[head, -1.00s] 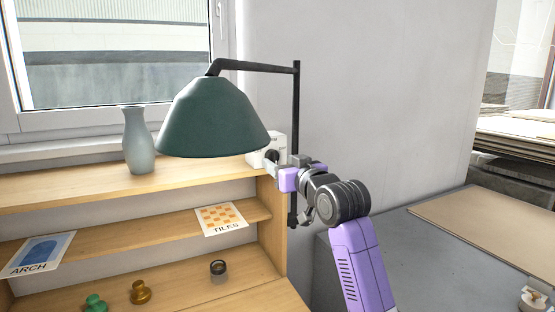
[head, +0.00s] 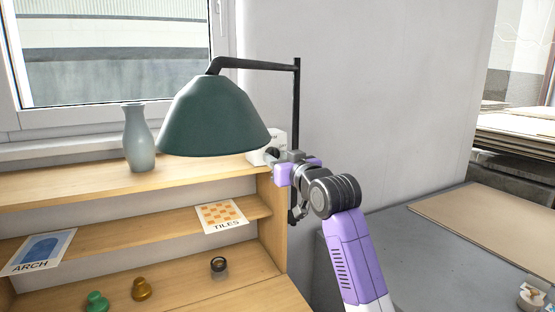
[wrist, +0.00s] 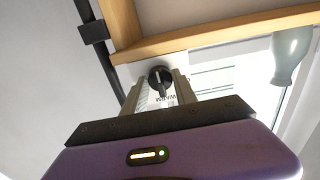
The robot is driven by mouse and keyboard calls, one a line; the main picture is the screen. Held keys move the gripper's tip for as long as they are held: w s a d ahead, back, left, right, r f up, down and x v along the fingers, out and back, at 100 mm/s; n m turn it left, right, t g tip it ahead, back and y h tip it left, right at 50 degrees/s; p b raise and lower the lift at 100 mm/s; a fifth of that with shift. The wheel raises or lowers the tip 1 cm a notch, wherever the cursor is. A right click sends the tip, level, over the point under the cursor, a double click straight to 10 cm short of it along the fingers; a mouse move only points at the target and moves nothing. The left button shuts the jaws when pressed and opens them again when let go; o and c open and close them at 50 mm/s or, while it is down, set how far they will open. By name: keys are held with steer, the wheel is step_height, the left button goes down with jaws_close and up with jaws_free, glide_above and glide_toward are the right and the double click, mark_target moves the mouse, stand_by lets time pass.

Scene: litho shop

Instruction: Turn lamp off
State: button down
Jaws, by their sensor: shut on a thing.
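The lamp has a dark green shade (head: 213,118) on a black arm and a black upright pole (head: 296,100). I cannot see the bulb under the shade or tell whether it is lit. A white control box (head: 279,140) stands on the shelf top behind the shade's right edge. In the wrist view the box's face carries a round black knob (wrist: 160,79) with a white mark, and the word WARM shows beside it. My gripper (head: 272,160) is at the box, shut on the knob, with one finger on each side of it (wrist: 160,88).
A grey vase (head: 138,140) stands on the wooden shelf top (head: 60,187), left of the shade. Lower shelves hold ARCH (head: 38,252) and TILES (head: 221,214) cards and small knob-like pieces. The lamp pole stands close beside my wrist. A grey table (head: 385,250) lies at the right.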

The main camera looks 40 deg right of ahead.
steer(key=shift+n, duration=0.3)
steer(key=n+b, duration=0.6)
steer(key=n, duration=1.7)
steer(key=shift+d, duration=0.1)
steer(key=shift+n, duration=0.3)
steer(key=c, duration=1)
jaws_free()
steer(key=shift+r, duration=0.1)
steer(key=shift+s, duration=0.1)
